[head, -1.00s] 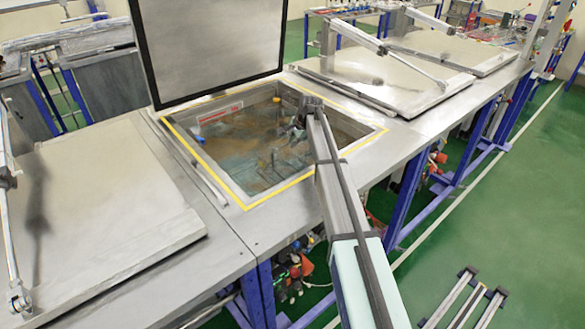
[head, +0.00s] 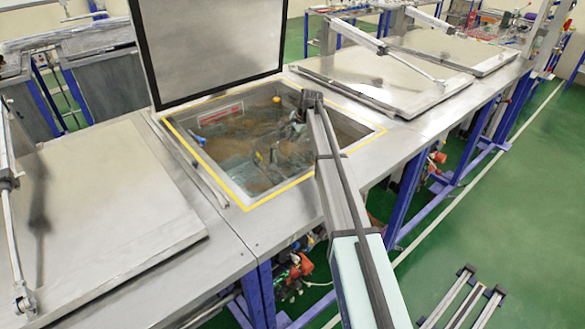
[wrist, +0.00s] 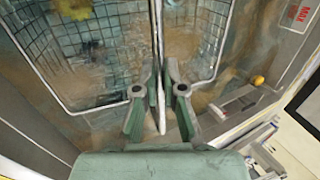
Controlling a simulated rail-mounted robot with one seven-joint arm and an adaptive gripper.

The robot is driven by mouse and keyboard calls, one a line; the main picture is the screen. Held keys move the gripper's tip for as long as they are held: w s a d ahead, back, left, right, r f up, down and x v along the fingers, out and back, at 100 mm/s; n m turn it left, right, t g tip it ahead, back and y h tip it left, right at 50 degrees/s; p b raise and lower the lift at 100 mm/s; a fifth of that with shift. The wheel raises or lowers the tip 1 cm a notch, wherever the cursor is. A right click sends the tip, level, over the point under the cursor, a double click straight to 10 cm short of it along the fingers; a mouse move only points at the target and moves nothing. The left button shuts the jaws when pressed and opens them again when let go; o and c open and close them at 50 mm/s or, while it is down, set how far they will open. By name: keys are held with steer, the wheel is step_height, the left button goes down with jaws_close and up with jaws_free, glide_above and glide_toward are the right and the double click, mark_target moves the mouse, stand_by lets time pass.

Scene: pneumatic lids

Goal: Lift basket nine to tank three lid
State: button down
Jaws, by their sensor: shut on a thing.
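My gripper (wrist: 160,88) is shut on a thin upright bar, which looks like the handle (wrist: 157,30) of a wire basket. The basket's grid side (wrist: 50,50) and pale rim show beyond the fingers in the wrist view. No number is readable on it. In the head view, my arm reaches over the open tank (head: 228,197) with the yellow border, and my gripper (head: 299,122) is at its far right part, small and partly hidden. The basket is hard to make out there. The raised lid (head: 210,45) stands tilted open behind this tank.
A closed flat lid (head: 105,200) lies left of the open tank. More closed lids (head: 385,70) with piston arms lie to the right. The tank's metal walls and rim surround the gripper closely.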

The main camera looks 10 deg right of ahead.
steer(key=shift+r, duration=0.2)
step_height(320, 180, up, 23)
steer(key=p, duration=1)
steer(key=shift+r, duration=0.2)
stand_by(1.2)
steer(key=shift+a, duration=0.1)
stand_by(3.9)
